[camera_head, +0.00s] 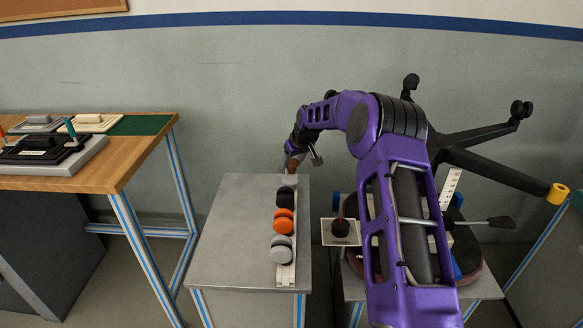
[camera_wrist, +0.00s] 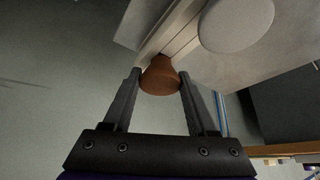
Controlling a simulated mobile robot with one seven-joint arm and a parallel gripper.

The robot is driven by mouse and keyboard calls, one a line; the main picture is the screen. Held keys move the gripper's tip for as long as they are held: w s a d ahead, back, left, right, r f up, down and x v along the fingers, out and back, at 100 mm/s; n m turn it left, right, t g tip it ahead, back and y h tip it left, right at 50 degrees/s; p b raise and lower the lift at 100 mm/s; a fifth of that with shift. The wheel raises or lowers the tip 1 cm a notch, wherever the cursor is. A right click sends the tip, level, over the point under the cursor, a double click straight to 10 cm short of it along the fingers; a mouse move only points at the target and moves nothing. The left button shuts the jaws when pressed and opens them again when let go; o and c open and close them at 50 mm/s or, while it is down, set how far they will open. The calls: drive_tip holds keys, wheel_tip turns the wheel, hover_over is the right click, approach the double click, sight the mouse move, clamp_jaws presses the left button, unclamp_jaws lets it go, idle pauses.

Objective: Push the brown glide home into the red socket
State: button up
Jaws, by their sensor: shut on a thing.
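The brown glide (camera_wrist: 160,78) sits between the two fingertips of my gripper (camera_wrist: 160,74) in the wrist view. The jaws are closed on its sides, and its narrower end points away from me. In the head view the brown glide (camera_head: 293,164) is a small spot at the back end of the pale rack on the grey table, partly hidden by my gripper (camera_head: 291,160). I cannot make out the red socket with certainty. The upturned chair base (camera_head: 480,132) stands at the right, partly hidden by my purple arm.
The pale rack (camera_head: 285,272) holds black (camera_head: 286,194), orange (camera_head: 284,221) and grey casters (camera_head: 281,248). A yellow-ended leg (camera_head: 557,195) juts right. A small plate (camera_head: 327,233) carries a dark piece. The left part of the grey table (camera_head: 235,235) is clear. A wooden bench (camera_head: 130,160) stands left.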

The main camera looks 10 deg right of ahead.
sight(292, 162)
drive_tip(key=shift+r+p, duration=0.8)
drive_tip(key=shift+r, duration=0.75)
drive_tip(key=shift+r, duration=0.1)
drive_tip(key=shift+r+p, duration=1.15)
drive_tip(key=shift+r, duration=0.75)
